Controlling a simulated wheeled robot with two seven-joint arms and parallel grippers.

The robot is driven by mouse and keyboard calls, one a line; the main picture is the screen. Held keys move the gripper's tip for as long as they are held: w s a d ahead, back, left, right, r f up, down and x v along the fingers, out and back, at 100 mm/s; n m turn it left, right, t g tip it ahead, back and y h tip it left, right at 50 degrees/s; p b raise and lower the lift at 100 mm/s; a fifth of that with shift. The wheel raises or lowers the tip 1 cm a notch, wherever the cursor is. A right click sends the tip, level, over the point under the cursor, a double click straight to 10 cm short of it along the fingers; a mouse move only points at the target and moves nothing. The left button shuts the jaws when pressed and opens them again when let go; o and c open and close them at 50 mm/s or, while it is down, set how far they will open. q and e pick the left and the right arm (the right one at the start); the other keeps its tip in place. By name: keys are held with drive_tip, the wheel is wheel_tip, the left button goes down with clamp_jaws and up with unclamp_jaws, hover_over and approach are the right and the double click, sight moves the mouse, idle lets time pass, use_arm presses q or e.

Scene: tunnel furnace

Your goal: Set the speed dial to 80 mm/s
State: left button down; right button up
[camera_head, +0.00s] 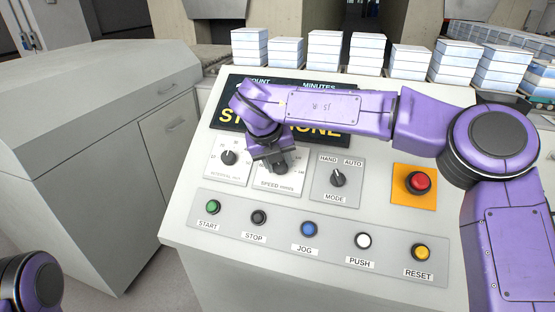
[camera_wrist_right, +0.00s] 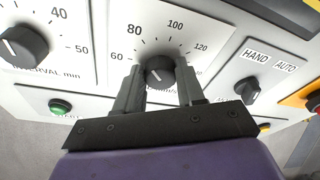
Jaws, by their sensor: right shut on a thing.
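The speed dial, a dark round knob (camera_wrist_right: 159,70) on a white plate, is in the middle of the right wrist view. Printed numbers from 60 to 120 show around it. A short white mark is on its face, but I cannot tell exactly which number it points at. My right gripper (camera_wrist_right: 160,86) has one finger on each side of the knob and is shut on it. In the head view my right gripper (camera_head: 274,163) is over the speed plate (camera_head: 277,186) and mostly hides the knob. My left gripper is out of view.
The interval knob (camera_head: 229,157) is left of the speed dial, the mode knob (camera_head: 338,178) right. A red button (camera_head: 419,182) is farther right. A row below includes the green start button (camera_head: 212,206) and yellow reset button (camera_head: 421,252). White stacks (camera_head: 325,49) stand behind the panel.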

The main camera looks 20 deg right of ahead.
drive_tip(key=shift+w+r, duration=0.1)
drive_tip(key=shift+r, duration=0.1)
drive_tip(key=o, duration=1)
drive_tip(key=shift+f, duration=0.15)
drive_tip(key=shift+o, duration=0.2)
drive_tip(key=v, duration=1)
drive_tip(key=shift+r, duration=0.3)
drive_tip(key=shift+a, duration=0.1)
